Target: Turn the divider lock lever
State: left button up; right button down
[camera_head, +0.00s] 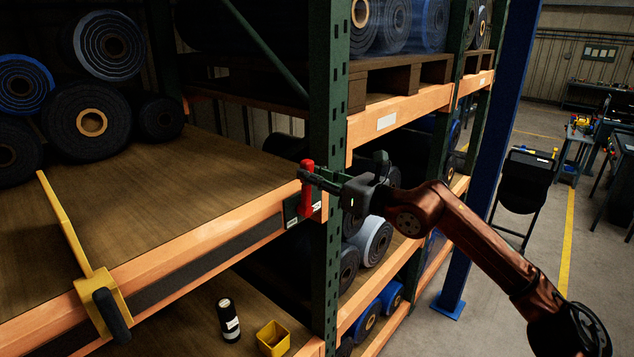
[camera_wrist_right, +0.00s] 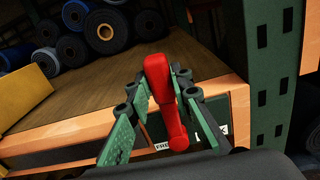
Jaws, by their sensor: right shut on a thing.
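The red lever (camera_head: 307,188) stands upright on a small dark labelled plate (camera_head: 291,211) at the right end of the orange shelf beam, beside the green post. My right gripper (camera_head: 312,174) reaches in from the right and is shut on the red lever. In the right wrist view, the red lever (camera_wrist_right: 161,88) rises between the two green fingers of my right gripper (camera_wrist_right: 158,100), which partly hide the plate's lettering. A yellow divider (camera_head: 68,232) with a black handle stands on the shelf at the left. My left gripper is out of view.
Several rolls (camera_head: 92,122) lie at the back of the wooden shelf (camera_head: 190,175). The green rack post (camera_head: 328,120) is close to my right gripper. A yellow bin (camera_head: 273,338) and a black bottle (camera_head: 229,318) sit on the lower shelf. The middle of the upper shelf is clear.

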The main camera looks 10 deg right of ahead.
jog(key=shift+s+a+f+n+b, duration=0.2)
jog(key=shift+a+f+n+b, duration=0.05)
jog(key=shift+f+n+b, duration=0.05)
dwell(0.4)
jog(key=c, duration=2.1)
grip_release()
jog(key=o, duration=0.4)
jog(key=shift+r, duration=0.15)
jog(key=shift+s+d, duration=0.1)
jog(key=shift+d, duration=0.05)
jog(key=v, duration=1.1)
jog(key=shift+s+d, duration=0.2)
jog(key=shift+s, duration=0.15)
